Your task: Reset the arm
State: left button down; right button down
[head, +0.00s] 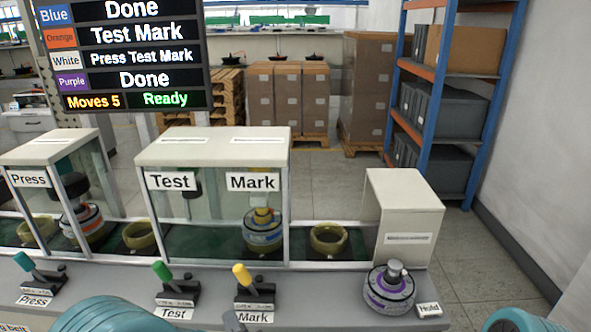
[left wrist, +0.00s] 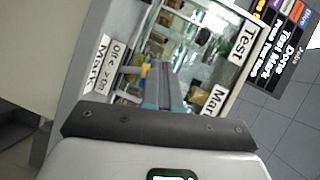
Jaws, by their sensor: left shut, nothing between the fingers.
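My left gripper (head: 233,321) shows only as a small grey tip at the bottom edge of the head view, in front of the Mark lever (head: 242,276). In the left wrist view its fingers (left wrist: 166,75) are shut together and empty, with the yellow-handled lever just beyond them. My left arm's teal link fills the bottom left of the head view. Part of my right arm shows at the bottom right corner; its gripper is out of view. A purple-banded hub motor (head: 389,289) stands at the Hold label (head: 429,309).
The Press lever (head: 38,272) and Test lever (head: 168,277) stand along the bench front. A blue-banded motor (head: 262,236) is under the Mark housing, an orange-banded one (head: 86,222) near Press. An empty yellow ring (head: 327,239) lies right of Mark. The board (head: 125,55) reads Moves 5, Ready.

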pick_arm(q)
jog(key=a+f+g, duration=0.2)
jog(key=a+f, duration=0.4)
jog(key=a, duration=0.1)
jog(key=s+a+f+n+g+h+p, duration=0.2)
jog(key=s+f+n+g+h, duration=0.3)
jog(key=f, duration=0.8)
jog(key=s+d+f+n+g+h, duration=0.2)
jog(key=s+d, duration=0.3)
jog(key=s, duration=0.3)
jog(key=s+d+f+n+g+h, duration=0.3)
jog(key=s+d+n+g+h, duration=0.1)
jog(key=s, duration=0.4)
jog(key=shift+s+d+f+n+g+h, duration=0.3)
jog(key=shift+d+n+g, duration=0.1)
jog(key=shift+d+n, duration=0.2)
